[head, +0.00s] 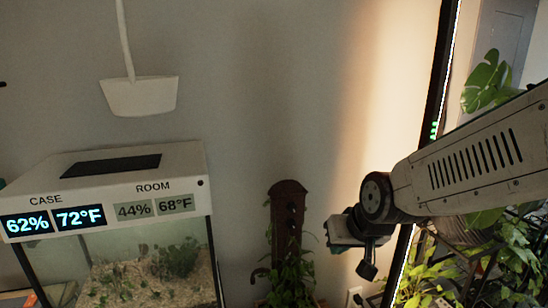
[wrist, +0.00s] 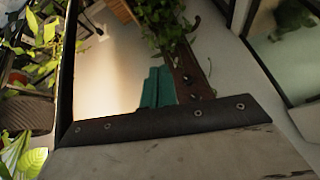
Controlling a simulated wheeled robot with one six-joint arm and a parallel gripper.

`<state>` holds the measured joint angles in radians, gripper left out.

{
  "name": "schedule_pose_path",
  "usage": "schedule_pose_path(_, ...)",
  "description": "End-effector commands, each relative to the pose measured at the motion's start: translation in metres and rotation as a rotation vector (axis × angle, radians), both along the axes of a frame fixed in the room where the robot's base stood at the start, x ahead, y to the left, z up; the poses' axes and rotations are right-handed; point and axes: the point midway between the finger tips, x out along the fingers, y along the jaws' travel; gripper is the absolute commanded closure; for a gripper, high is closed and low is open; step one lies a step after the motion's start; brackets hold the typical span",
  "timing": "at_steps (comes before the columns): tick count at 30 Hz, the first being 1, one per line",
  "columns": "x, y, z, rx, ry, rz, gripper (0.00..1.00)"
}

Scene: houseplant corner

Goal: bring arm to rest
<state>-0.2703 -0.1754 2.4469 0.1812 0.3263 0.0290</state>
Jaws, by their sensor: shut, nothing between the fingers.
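My arm reaches in from the right edge of the head view, and its wrist joint hangs in front of the wall. My gripper (head: 341,232) is at the arm's end, facing left, partly hidden by the dark wrist parts. Its teal fingers also show in the wrist view (wrist: 157,88), close together with nothing seen between them. The gripper is shut and empty, and it touches nothing that I can see.
A glass case (head: 150,270) with a white lid (head: 110,160) and displays stands at left. A brown wooden post (head: 288,215) with a climbing plant (head: 292,262) is left of the gripper. Leafy plants (head: 428,275) crowd the lower right. A white lamp (head: 139,95) hangs upper left.

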Motion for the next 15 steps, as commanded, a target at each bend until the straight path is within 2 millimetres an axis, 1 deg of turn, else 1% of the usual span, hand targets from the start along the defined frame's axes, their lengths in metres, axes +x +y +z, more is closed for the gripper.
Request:
schedule_pose_path(1,-0.018,-0.016,0.015,-0.011,0.025,-0.006,1.0)
schedule_pose_path(2,-0.03,-0.025,0.02,-0.022,0.048,-0.007,1.0)
schedule_pose_path(3,-0.047,-0.037,0.027,-0.036,0.082,-0.01,1.0)
schedule_pose_path(5,-0.073,-0.054,0.037,-0.06,0.13,-0.016,1.0)
schedule_pose_path(6,-0.091,-0.065,0.043,-0.075,0.163,-0.023,1.0)
schedule_pose_path(8,-0.118,-0.08,0.051,-0.098,0.211,-0.035,1.0)
schedule_pose_path(9,-0.136,-0.089,0.055,-0.113,0.242,-0.043,1.0)
schedule_pose_path(12,-0.175,-0.107,0.062,-0.143,0.312,-0.064,1.0)
schedule_pose_path(15,-0.203,-0.118,0.067,-0.164,0.363,-0.084,1.0)
